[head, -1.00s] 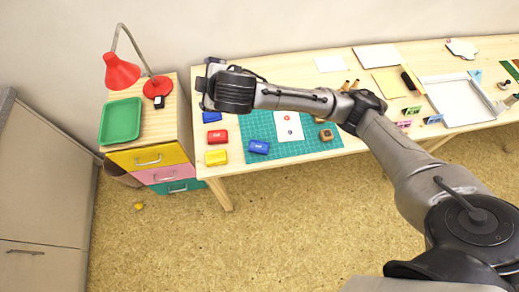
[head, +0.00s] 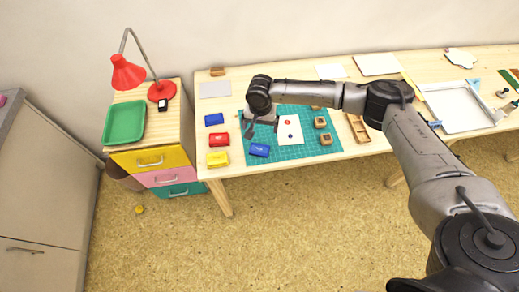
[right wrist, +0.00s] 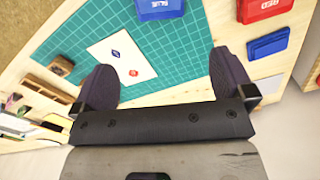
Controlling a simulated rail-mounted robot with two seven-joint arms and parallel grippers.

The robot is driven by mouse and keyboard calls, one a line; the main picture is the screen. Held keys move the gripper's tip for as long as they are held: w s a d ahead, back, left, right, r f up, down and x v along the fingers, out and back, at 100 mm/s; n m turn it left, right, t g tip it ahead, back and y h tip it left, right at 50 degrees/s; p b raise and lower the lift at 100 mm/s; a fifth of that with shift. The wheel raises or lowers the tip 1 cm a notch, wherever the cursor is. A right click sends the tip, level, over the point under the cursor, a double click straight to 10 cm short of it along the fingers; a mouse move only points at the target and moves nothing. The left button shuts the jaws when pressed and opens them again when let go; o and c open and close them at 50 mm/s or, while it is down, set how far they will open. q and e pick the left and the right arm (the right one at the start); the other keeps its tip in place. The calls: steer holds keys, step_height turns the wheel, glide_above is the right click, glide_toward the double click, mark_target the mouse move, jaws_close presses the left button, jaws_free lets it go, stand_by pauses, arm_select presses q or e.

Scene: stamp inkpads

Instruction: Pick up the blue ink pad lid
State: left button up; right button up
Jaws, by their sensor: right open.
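A blue ink pad piece marked BLUE (head: 260,150) lies on the front left of the green cutting mat (head: 290,153); it looks like the lid. It also shows at the top edge of the right wrist view (right wrist: 160,8). A second, plain blue piece (head: 214,119) lies on the table left of the mat, also in the right wrist view (right wrist: 268,46). My right gripper (head: 262,126) is over the mat's left part, behind the marked blue piece, pointing down. Its fingers (right wrist: 165,82) are wide apart with nothing between them. My left gripper is out of view.
A red ink pad (head: 219,139) and a yellow one (head: 217,159) sit left of the mat. A white card (head: 291,131) lies on the mat, with wooden stamps (head: 325,139) to its right. A red lamp (head: 128,72) and green tray (head: 124,123) stand on the drawer cabinet.

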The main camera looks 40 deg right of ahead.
steer(key=f, duration=0.1)
steer(key=b, duration=0.2)
glide_above(260, 148)
steer(key=shift+m, duration=0.4)
steer(key=f, duration=0.7)
steer(key=shift+w+d, duration=0.15)
steer(key=shift+w, duration=0.05)
steer(key=shift+s+a+f+b, duration=0.15)
steer(key=shift+f+b, duration=0.15)
steer(key=shift+f, duration=0.9)
steer(key=shift+a+f+b, duration=0.1)
steer(key=shift+f+b, duration=0.2)
steer(key=shift+f, duration=1.4)
steer(key=shift+c, duration=1.3)
steer(key=c, duration=0.5)
